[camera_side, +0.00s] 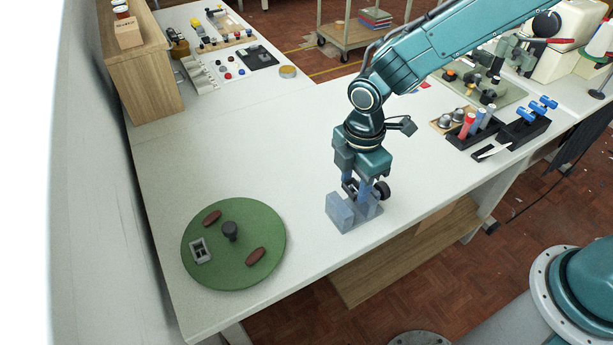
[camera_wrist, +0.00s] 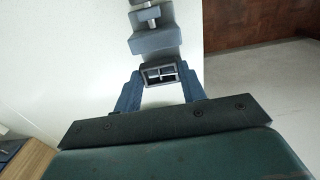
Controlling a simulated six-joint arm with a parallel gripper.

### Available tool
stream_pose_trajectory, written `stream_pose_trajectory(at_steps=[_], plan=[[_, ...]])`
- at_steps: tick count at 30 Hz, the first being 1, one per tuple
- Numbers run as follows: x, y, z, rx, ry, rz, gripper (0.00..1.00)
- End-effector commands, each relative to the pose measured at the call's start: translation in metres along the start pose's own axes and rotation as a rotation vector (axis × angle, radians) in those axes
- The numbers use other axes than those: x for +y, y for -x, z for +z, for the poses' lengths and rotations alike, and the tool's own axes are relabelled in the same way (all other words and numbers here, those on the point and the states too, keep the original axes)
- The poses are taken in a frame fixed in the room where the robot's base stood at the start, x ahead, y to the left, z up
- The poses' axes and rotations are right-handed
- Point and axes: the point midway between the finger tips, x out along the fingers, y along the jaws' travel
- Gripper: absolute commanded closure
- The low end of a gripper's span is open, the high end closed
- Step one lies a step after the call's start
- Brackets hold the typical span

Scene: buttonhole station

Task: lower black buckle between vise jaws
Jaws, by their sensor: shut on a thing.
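My gripper (camera_side: 364,190) points down over the grey-blue vise (camera_side: 341,212) near the front edge of the bench. In the wrist view its two blue fingers (camera_wrist: 158,82) are shut on the black buckle (camera_wrist: 146,76), a small dark rectangular frame with light openings. The buckle looks close to a grey vise block (camera_wrist: 155,41); whether they touch, and how deep the buckle sits, I cannot tell. In the side view the fingers largely hide the buckle and part of the vise.
A round green plate (camera_side: 225,272) at the left bears a grey buckle-like piece (camera_side: 200,250), two brown ovals and a dark knob (camera_side: 230,231). A black wheel (camera_side: 382,191) is right of my fingers. Black racks (camera_side: 525,132) stand at the right.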

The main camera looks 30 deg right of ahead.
Motion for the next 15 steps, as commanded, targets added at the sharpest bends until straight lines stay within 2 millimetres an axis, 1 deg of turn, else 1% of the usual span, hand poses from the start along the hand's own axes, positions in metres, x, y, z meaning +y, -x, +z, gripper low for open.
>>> stream_pose_trajectory(at_steps=[15], plan=[[0.0, -0.026, 0.0, 0.0, 0.0, -0.001, 0.8]])
